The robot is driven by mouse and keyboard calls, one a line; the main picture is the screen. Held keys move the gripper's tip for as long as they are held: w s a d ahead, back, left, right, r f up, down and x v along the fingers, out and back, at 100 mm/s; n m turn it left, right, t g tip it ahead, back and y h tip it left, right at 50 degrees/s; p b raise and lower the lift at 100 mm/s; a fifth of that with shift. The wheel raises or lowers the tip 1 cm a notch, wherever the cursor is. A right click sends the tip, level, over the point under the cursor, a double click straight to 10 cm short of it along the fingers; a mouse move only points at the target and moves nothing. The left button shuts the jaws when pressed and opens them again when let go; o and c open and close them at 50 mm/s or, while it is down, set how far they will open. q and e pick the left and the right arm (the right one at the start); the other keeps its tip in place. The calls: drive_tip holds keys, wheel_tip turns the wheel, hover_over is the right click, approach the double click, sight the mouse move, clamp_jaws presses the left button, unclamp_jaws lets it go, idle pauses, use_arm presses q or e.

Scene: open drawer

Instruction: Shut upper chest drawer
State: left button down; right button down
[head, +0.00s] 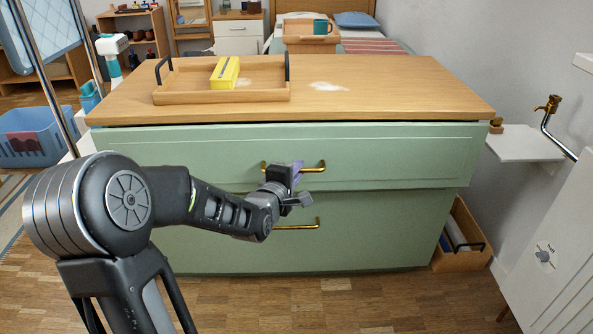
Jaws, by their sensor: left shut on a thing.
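The green chest has a wooden top (400,95) and two drawers with gold handles. The upper drawer (400,155) stands out a little from the chest body, its front overhanging the lower drawer (370,235). My left gripper (290,175) is at the middle of the upper drawer's gold handle (316,167) and shut on it; the fingers hide the handle's middle. The lower drawer's handle (300,224) is partly behind my left arm. My right gripper is not in view.
On the chest top are a wooden tray (185,97) with a yellow box (225,72) and a white patch (328,87). A wooden crate (460,262) stands at the chest's right, below a white shelf (523,146). A white cabinet (560,240) is at the right edge. Floor in front is clear.

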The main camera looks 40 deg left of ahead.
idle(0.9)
use_arm(q)
drive_tip(key=w+a, duration=0.2)
drive_tip(key=w, duration=0.1)
drive_tip(key=shift+w+a+r, duration=0.1)
drive_tip(key=shift+w+a, duration=0.1)
drive_tip(key=shift+a, duration=0.2)
drive_tip(key=c, duration=1.5)
unclamp_jaws()
drive_tip(key=shift+w, duration=0.1)
drive_tip(key=shift+r, duration=0.1)
drive_tip(key=p, duration=0.2)
approach(295, 159)
drive_tip(key=w+f, duration=0.1)
drive_tip(key=w, duration=0.2)
drive_tip(key=shift+s+a+f, duration=0.15)
drive_tip(key=shift+s+a, duration=0.05)
drive_tip(key=shift+a, duration=0.05)
